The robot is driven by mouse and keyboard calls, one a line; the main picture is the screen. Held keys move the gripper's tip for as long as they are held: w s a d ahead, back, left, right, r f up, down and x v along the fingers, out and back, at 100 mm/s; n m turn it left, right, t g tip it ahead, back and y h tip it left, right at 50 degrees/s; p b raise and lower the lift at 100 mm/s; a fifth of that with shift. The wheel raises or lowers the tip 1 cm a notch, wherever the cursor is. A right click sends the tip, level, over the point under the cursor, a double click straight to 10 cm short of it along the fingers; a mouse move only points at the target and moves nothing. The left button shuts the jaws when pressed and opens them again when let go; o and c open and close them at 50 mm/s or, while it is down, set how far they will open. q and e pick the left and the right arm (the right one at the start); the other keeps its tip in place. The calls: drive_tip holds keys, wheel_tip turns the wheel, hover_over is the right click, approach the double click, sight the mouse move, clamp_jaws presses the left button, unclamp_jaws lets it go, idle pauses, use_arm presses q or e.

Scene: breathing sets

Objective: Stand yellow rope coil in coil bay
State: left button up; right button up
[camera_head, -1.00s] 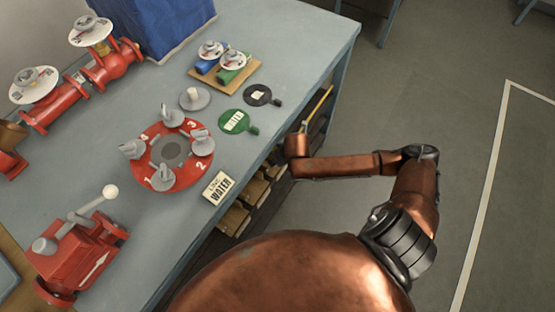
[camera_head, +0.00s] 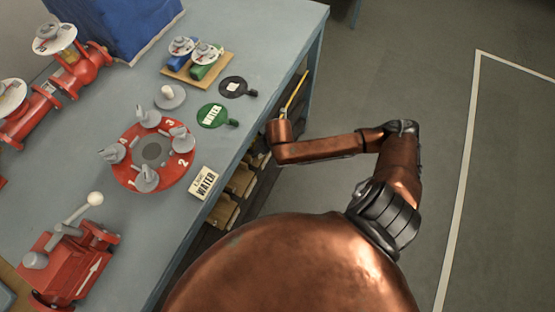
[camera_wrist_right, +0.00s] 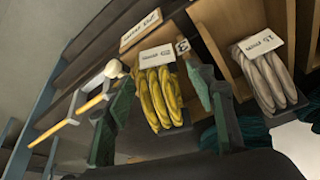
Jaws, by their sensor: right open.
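The yellow rope coil (camera_wrist_right: 160,97) shows in the right wrist view, upright in front of a wooden compartment, with a white label above it. My right gripper (camera_wrist_right: 162,84) is open, with one dark green finger on each side of the coil. I cannot tell whether either finger touches it. In the head view my right arm (camera_head: 325,148) reaches to the shelf under the table edge, and its gripper is hidden there. Which compartment is the coil bay is not clear. My left gripper is not in view.
A pale rope coil (camera_wrist_right: 268,78) hangs beside the yellow one, with wooden dividers (camera_wrist_right: 212,45) between. Wooden-handled tools (camera_wrist_right: 75,112) are at the left. The table (camera_head: 275,40) overhangs the shelf. Floor to the right is clear.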

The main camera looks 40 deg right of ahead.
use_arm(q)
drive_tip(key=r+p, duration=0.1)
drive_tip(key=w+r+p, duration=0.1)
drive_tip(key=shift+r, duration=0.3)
use_arm(e)
drive_tip(key=s, duration=1.2)
drive_tip(key=shift+s+r, duration=0.2)
drive_tip(key=shift+r, duration=0.2)
